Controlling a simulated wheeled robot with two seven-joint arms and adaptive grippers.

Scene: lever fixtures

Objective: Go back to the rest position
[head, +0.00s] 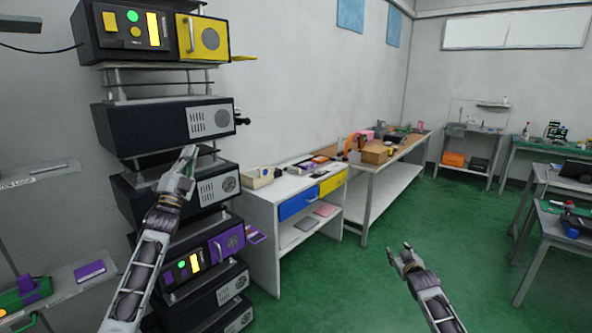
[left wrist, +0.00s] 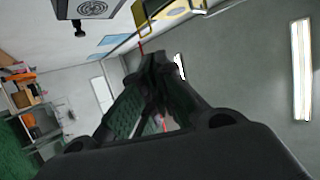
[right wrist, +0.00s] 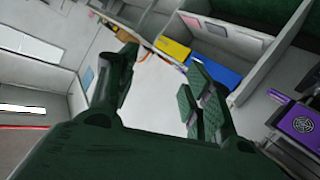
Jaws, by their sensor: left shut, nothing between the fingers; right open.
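My left gripper (head: 188,158) is raised in front of the stack of dark units, fingers pointing up. In the left wrist view its fingers (left wrist: 152,75) meet, with nothing held between them. My right gripper (head: 402,254) is low at the right of the head view, over the green floor, apart from any furniture. In the right wrist view its fingers (right wrist: 165,85) are spread wide with nothing between them.
A tall stack of dark units (head: 165,118) stands at left, with a yellow-door unit (head: 203,38) on top and a purple-door unit (head: 228,240) lower. A white cabinet (head: 262,195) with blue and yellow drawers stands right of it. Green floor (head: 335,285) is clear at centre.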

